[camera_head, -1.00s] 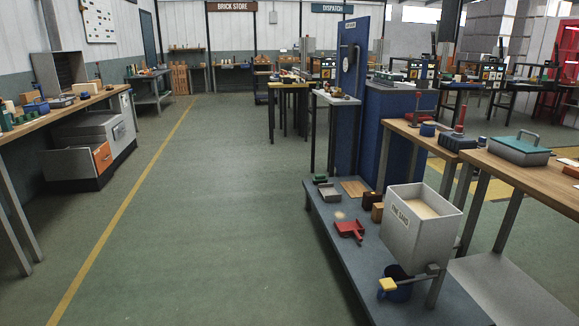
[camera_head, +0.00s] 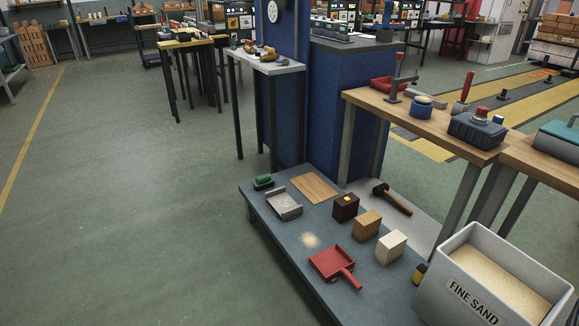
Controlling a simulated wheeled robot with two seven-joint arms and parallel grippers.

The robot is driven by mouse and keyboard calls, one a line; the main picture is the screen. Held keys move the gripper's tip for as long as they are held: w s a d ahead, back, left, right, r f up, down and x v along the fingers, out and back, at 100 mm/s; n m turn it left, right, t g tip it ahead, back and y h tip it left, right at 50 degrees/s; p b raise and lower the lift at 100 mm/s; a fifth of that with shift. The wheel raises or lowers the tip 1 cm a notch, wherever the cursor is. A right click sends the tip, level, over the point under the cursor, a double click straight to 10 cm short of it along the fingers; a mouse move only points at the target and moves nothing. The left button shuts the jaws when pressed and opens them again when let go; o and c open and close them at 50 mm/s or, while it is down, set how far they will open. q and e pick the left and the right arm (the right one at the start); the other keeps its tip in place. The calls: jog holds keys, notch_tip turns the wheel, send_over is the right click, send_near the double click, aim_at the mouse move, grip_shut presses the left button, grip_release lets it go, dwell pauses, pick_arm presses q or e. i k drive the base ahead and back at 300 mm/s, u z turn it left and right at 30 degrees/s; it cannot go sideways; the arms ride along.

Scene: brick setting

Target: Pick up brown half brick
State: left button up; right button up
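Three small blocks stand in a row on the low grey bench (camera_head: 290,250). The farthest is a dark brown block (camera_head: 345,207) with a small yellow mark on top. The middle one is a tan-brown block (camera_head: 367,225). The nearest is a cream block (camera_head: 391,247). The dark brown block best fits the brown half brick, though the tan-brown one is also brownish. All three are uncovered and stand slightly apart. Neither of my grippers is in view.
Around them are a red dustpan (camera_head: 333,265), a grey tray (camera_head: 284,204), a wooden board (camera_head: 314,188), a green brush (camera_head: 263,182) and a mallet (camera_head: 393,199). A fine sand bin (camera_head: 470,290) stands at the near right. Open floor (camera_head: 140,220) lies left.

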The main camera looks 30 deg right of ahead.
aim_at(346, 207)
jog(key=i, duration=2.65)
jog(key=z, duration=1.65)
jog(key=i, duration=0.5)
jog(key=u, duration=0.05)
